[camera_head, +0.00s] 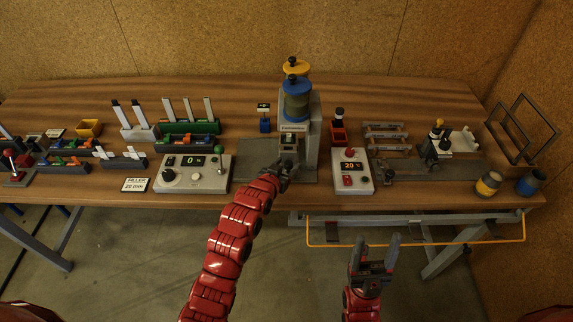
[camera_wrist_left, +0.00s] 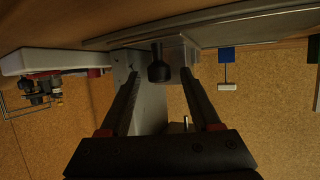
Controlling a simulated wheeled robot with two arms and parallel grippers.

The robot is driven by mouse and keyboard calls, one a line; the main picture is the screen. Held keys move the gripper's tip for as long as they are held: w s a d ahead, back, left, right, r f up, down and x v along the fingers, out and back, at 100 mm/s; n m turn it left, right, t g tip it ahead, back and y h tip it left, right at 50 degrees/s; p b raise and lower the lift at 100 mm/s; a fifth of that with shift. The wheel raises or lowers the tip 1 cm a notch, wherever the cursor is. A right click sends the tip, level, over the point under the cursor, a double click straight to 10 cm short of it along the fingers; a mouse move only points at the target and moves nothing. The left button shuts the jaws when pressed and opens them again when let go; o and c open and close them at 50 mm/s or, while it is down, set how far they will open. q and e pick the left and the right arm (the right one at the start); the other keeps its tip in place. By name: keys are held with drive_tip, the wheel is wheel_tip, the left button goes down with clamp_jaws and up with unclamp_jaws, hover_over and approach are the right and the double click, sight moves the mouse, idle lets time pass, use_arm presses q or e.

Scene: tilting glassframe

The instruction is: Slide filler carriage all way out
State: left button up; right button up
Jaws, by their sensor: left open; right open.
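The filler (camera_head: 313,125) is a grey upright post with a blue and yellow hopper (camera_head: 296,100), standing mid-table on a grey base plate (camera_head: 257,150). Its carriage is the light metal block (camera_wrist_left: 180,55) with a black knob (camera_wrist_left: 158,72) facing me in the left wrist view. My left gripper (camera_head: 287,167) is at the front of the filler and hides much of the carriage in the head view. Its fingers are open, one on each side of the knob, with visible gaps. My right gripper (camera_head: 376,248) is open and empty, in front of the table edge.
A "FILLER 20 mm" card (camera_head: 136,185) lies at the front left. An orange rail (camera_head: 420,243) runs below the table's front edge.

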use_arm(q)
clamp_jaws()
idle(1.4)
